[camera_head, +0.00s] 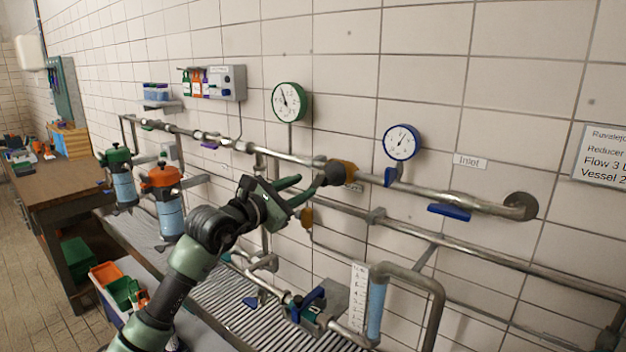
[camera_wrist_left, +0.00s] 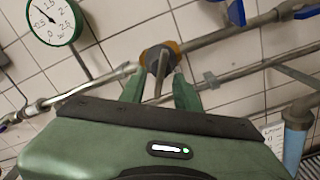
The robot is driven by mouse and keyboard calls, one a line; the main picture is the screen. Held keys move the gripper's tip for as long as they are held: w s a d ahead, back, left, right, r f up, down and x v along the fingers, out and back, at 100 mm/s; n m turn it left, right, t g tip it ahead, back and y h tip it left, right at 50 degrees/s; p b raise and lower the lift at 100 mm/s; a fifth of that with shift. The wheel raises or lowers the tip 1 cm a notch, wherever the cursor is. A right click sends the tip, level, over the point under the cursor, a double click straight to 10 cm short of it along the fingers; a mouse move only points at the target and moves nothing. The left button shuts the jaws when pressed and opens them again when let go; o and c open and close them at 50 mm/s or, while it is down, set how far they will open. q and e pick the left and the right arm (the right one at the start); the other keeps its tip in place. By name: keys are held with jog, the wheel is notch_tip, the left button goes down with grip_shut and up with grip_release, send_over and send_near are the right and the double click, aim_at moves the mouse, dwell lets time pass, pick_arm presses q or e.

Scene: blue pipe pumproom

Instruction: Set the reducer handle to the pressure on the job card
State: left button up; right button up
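The reducer is a brass-coloured body (camera_head: 347,168) on the upper pipe. Its dark grey handle (camera_head: 328,174) faces the room. In the left wrist view the handle (camera_wrist_left: 160,70) has a lever pointing down. My left gripper (camera_head: 298,190) is open just in front of it; in the left wrist view its two fingertips (camera_wrist_left: 159,88) lie either side of the lever, with gaps showing. A green-rimmed gauge (camera_head: 289,102) hangs above left; in the left wrist view its needle (camera_wrist_left: 42,13) points up-left. The job card (camera_head: 602,158) is cut off at the right edge, its reducer value out of view. My right gripper is out of view.
A blue-rimmed gauge (camera_head: 401,142) and a blue lever (camera_head: 449,212) sit on the pipe to the right. A lower pipe (camera_head: 440,238) runs beneath. A blue-handled valve (camera_head: 308,305) and a wooden bench (camera_head: 75,185) stand lower and left.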

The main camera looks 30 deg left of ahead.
aim_at(315, 183)
pick_arm(q)
jog(key=w, duration=0.1)
jog(key=w+p, duration=0.1)
jog(key=w, duration=0.2)
jog(key=shift+w+d+r+p, duration=0.15)
jog(key=shift+d+r+p, duration=0.1)
jog(key=shift+p, duration=0.1)
jog(key=shift+w+d+f, duration=0.1)
jog(key=shift+w+d, duration=0.1)
jog(key=shift+w, duration=0.3)
jog(key=shift+a+f, duration=0.1)
grip_shut()
jog(key=m+b, duration=0.1)
jog(key=b, duration=0.1)
jog(key=m+b, duration=0.1)
jog(key=b, duration=0.2)
jog(key=shift+f+m, duration=0.3)
jog(key=shift+f, duration=0.05)
jog(key=shift+r+m+b, duration=0.15)
jog(key=shift+m+b, duration=0.25)
jog(key=shift+b, duration=0.1)
jog(key=shift+r, duration=0.1)
